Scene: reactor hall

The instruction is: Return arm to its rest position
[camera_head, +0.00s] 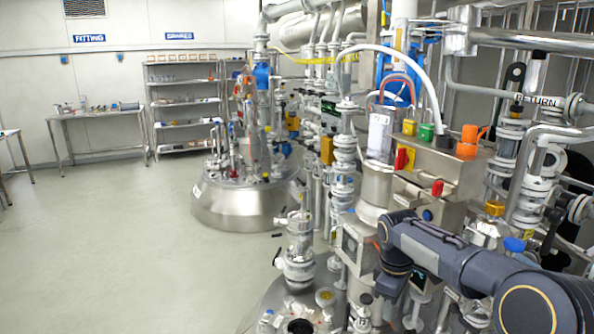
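My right arm (455,262) comes in from the lower right, dark grey-blue with a tan ring at its joint. It reaches left over the equipment and bends downward at its far end. My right gripper (390,285) is at that far end, low among pipes and fittings. Its fingers are too small and cluttered to tell open from shut, and I cannot tell whether it touches anything. My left arm and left gripper are not in view.
A steel control box (450,168) with coloured switches stands just behind my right arm. Valves and pipes (300,250) crowd the left of it. A steel vessel (240,203) stands farther back. Shelves (185,102) and a table (100,115) line the far wall. The floor (110,240) at left is clear.

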